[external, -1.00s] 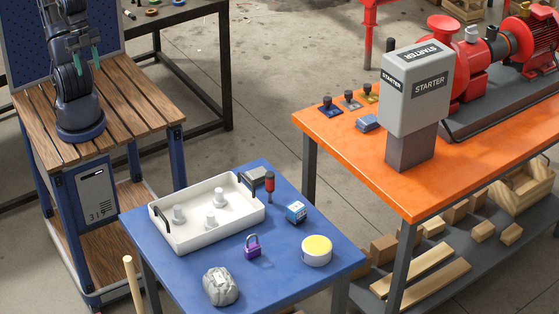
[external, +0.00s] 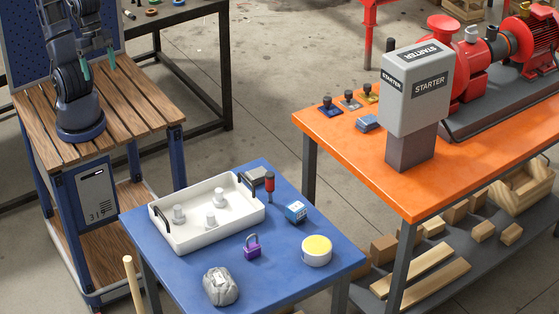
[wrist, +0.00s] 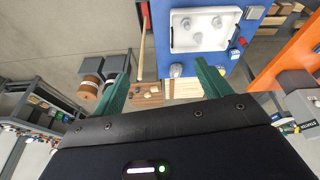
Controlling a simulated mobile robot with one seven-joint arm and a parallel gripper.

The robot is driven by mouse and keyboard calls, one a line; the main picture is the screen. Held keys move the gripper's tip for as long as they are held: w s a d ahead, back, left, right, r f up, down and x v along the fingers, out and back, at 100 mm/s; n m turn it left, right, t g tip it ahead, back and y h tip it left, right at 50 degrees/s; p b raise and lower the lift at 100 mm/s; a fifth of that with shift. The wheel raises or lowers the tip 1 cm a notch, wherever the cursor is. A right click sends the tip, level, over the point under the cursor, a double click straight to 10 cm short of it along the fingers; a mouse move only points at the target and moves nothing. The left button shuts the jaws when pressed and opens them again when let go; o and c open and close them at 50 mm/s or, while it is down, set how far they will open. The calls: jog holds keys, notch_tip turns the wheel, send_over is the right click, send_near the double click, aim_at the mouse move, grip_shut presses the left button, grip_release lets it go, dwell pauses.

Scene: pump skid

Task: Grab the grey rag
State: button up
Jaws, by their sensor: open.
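The grey rag (external: 221,286) lies crumpled at the near-left part of the blue table (external: 290,262). In the wrist view the rag (wrist: 176,71) shows far off, between the green fingertips. My gripper (external: 98,62) is open and empty, high above the slatted wooden bench, well left of and behind the rag. Its two green fingers (wrist: 162,68) stand wide apart in the wrist view.
Around the rag on the blue table are a white tray (external: 178,242) with several pale pieces, a purple padlock (external: 252,252), a yellow-topped round tin (external: 317,250), a blue box (external: 296,212) and a red-handled tool (external: 270,185). A wooden pole (external: 130,278) rises by the table's left side.

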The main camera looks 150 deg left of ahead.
jog(key=w+a+f+n+g+h, duration=0.15)
jog(key=w+a+f+n, duration=0.35)
jog(key=w+a, duration=0.6)
jog(key=w+a+f+n+g, duration=0.2)
jog(key=w+a+f+n, duration=0.2)
jog(key=w+a+f, duration=0.65)
jog(key=n+h, duration=0.3)
jog(key=n, duration=0.4)
send_over(257, 173)
jog(key=a, duration=0.3)
jog(key=f, duration=2.9)
jog(key=shift+w+d+f, duration=0.15)
jog(key=shift+w+d, duration=0.1)
jog(key=shift+s+x, duration=0.15)
jog(key=shift+x, duration=1.15)
jog(key=shift+s+x, duration=0.15)
jog(key=shift+x, duration=1.1)
jog(key=shift+d, duration=0.15)
jog(key=shift+c, duration=0.5)
jog(key=c, duration=1)
